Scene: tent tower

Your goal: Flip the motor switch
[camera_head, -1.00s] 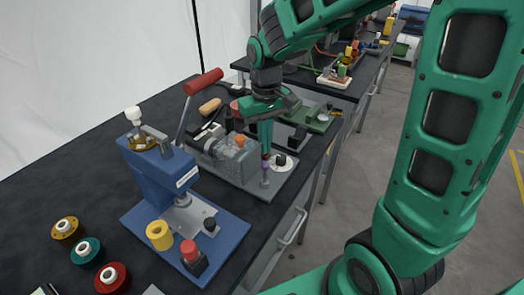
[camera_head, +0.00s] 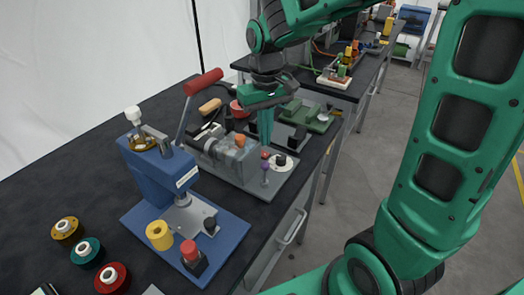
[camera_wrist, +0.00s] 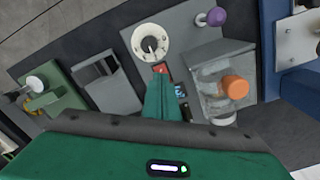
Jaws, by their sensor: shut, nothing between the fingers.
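The grey motor unit (camera_head: 222,152) stands on a grey base plate on the black bench, with an orange knob (camera_head: 240,141), a white dial (camera_head: 281,162) and a purple-topped lever (camera_head: 265,168). In the wrist view, the white dial (camera_wrist: 151,44), purple knob (camera_wrist: 217,16) and orange knob (camera_wrist: 235,88) surround my gripper (camera_wrist: 161,80). A small red switch-like part (camera_wrist: 160,68) shows right at the fingertips; a blue part (camera_wrist: 181,89) lies beside them, partly covered. My gripper (camera_head: 265,140) is shut and empty, pointing down over the plate. I cannot tell whether it touches the red part.
Several coloured spools lie at the front left. A green device (camera_head: 318,120) sits behind my gripper. The bench's right edge is close to the plate.

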